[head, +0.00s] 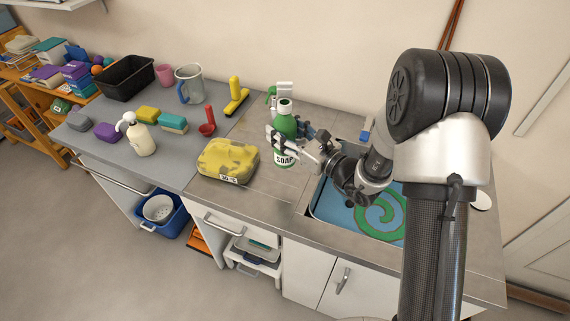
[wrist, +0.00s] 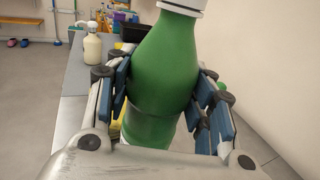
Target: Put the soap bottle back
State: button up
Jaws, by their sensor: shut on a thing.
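A green soap bottle (head: 285,127) with a white cap and a "SOAP" label stands upright by the left edge of the sink in the head view. My gripper (head: 296,138) is shut around its body from the right. In the wrist view the green bottle (wrist: 164,75) fills the middle, with the blue finger pads (wrist: 165,95) pressed on both sides. Whether its base touches the counter is hard to tell. A cream pump bottle (head: 139,137) stands apart on the grey counter to the left; it also shows in the wrist view (wrist: 92,45).
The sink (head: 325,207) with a green spiral is at right. Behind are a yellow squeegee (head: 236,97), a clear jug (head: 190,83) and a black bin (head: 124,77). Sponges and a red scoop (head: 207,125) lie farther left.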

aim_at(285, 160)
notch_tip(285, 160, down, 11)
jog(key=b, duration=0.2)
jog(key=shift+f+b, duration=0.15)
jog(key=shift+b, duration=0.2)
jog(key=shift+f, duration=0.2)
jog(key=o, duration=1.4)
